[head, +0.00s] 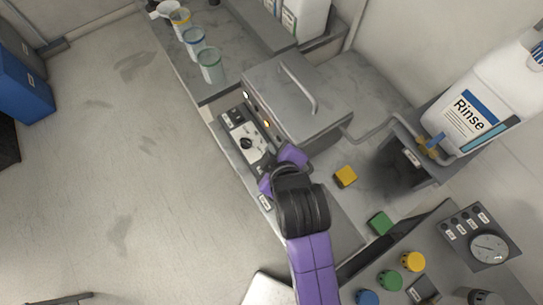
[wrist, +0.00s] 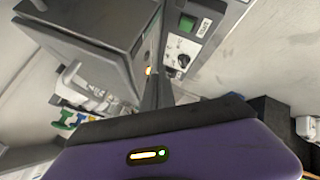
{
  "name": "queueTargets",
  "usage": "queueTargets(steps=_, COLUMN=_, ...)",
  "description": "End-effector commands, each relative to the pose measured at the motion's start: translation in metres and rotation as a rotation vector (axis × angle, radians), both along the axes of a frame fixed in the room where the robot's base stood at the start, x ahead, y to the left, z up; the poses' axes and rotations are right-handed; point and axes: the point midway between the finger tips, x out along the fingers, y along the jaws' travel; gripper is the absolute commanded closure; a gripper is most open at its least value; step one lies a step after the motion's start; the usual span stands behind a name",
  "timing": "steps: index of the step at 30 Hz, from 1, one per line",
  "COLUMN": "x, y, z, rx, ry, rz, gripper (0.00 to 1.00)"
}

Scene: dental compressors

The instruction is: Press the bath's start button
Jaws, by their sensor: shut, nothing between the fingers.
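The bath is a grey metal box with a handled lid (head: 305,92) on the bench; its side also shows in the wrist view (wrist: 105,35). A pale control panel (head: 243,140) with a black knob lies along its front. In the wrist view a green square start button (wrist: 187,23) sits on a panel beside a label, above a knob (wrist: 183,60). My gripper (head: 272,178) is at the near end of the panel in the head view. Its dark fingers (wrist: 159,85) are shut and empty, apart from the green button in the picture. The button is not clear in the head view.
An amber light (head: 267,124) glows on the bath front. A Rinse bottle (head: 470,105) stands right, beside a pipe. A yellow block (head: 345,176) and green block (head: 380,223) lie on the bench. Cups (head: 209,65) line the far end. Open floor is at left.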

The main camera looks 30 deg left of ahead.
Motion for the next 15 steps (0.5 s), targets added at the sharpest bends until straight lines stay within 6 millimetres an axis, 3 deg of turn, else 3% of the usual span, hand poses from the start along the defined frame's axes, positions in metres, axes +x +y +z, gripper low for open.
queueTargets(steps=15, x=0.000, y=0.000, z=-0.060, rx=0.000, ry=0.000, rz=0.000, gripper=1.00)
